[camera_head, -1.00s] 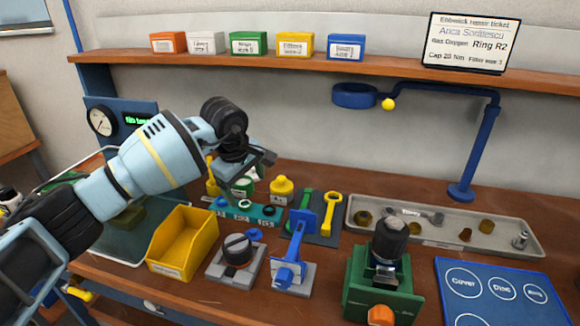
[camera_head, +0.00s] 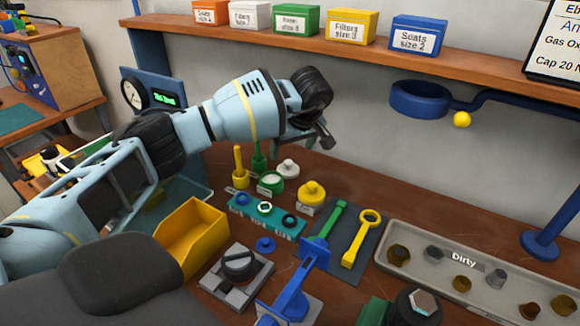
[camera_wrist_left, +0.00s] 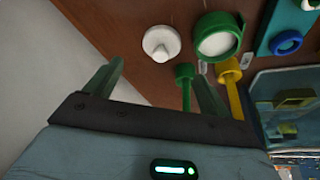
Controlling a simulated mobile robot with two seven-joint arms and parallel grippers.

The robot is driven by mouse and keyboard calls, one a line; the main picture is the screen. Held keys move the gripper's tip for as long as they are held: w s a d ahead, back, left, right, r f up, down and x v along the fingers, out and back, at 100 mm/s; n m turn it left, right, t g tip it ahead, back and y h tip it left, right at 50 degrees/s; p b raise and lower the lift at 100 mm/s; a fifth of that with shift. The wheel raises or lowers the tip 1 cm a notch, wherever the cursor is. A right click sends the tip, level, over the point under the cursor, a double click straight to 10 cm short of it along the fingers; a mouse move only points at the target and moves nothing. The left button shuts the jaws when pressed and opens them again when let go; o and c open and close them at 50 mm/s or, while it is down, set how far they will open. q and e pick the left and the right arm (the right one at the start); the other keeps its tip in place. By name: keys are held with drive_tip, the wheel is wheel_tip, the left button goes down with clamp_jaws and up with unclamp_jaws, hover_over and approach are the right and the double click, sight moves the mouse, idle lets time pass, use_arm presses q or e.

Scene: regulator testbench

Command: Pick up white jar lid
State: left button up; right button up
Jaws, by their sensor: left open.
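The white jar lid (camera_head: 288,169) is a round white disc with a small knob. It lies on the brown bench beside a green jar (camera_head: 271,183) with white contents. The lid also shows in the left wrist view (camera_wrist_left: 161,43), beyond my fingertips. My left gripper (camera_head: 305,138) is open and empty, above and behind the lid, apart from it. In the left wrist view its two green fingers (camera_wrist_left: 158,72) are spread, with the lid ahead of the gap between them. My right gripper is not in view.
A yellow bin (camera_head: 190,235) is at front left. The shelf (camera_head: 340,52) with labelled boxes runs above. The wall is behind.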

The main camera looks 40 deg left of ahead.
sight(288, 162)
use_arm(q)
drive_tip(key=shift+x, duration=3.6)
drive_tip(key=shift+s+d, duration=0.1)
drive_tip(key=c, duration=1)
